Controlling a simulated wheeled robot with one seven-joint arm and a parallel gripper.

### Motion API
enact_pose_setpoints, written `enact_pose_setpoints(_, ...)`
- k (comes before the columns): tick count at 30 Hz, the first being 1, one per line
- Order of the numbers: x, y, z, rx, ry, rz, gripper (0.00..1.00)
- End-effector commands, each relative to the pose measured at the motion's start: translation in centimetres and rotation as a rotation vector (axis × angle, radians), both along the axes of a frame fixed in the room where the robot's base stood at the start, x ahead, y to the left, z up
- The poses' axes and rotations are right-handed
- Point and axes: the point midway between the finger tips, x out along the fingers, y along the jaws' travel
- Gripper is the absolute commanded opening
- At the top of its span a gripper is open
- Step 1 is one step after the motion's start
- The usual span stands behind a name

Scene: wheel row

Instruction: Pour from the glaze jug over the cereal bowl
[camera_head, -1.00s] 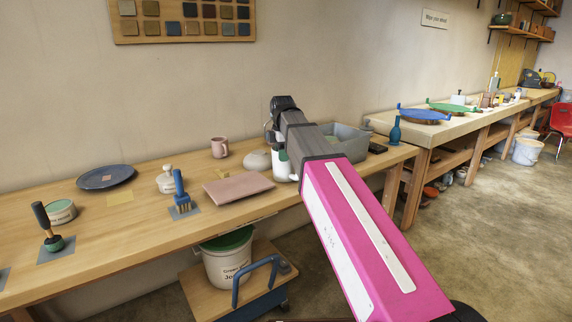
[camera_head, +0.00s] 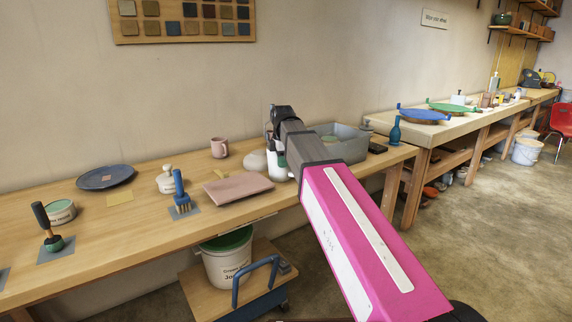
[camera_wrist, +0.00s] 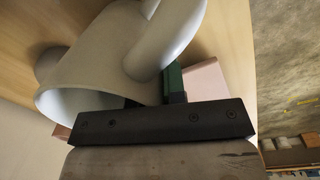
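The white glaze jug (camera_wrist: 105,55) fills much of the wrist view, its open mouth facing lower left and its curved handle at upper right. In the head view the jug (camera_head: 279,172) shows only partly, below my wrist near the bench's front edge. My gripper (camera_wrist: 172,82) is right at the jug's handle. One green-padded finger shows beside the handle; the other is hidden behind the jug, so its grip is unclear. A pale rounded object (camera_head: 256,160) stands just left of the jug; I cannot tell whether it is the cereal bowl.
A pink slab (camera_head: 238,188) lies left of the jug, with a pink mug (camera_head: 219,147) behind. A grey bin (camera_head: 352,147) stands to the right. A white lidded jar (camera_head: 166,181) and blue brush (camera_head: 180,190) are farther left.

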Motion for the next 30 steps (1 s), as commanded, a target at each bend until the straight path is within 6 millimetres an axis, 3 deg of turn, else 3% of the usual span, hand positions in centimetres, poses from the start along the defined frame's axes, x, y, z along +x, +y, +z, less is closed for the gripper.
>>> enact_pose_setpoints(30, 0.0, 0.0, 1.9, -0.001, 0.0, 0.0, 0.0)
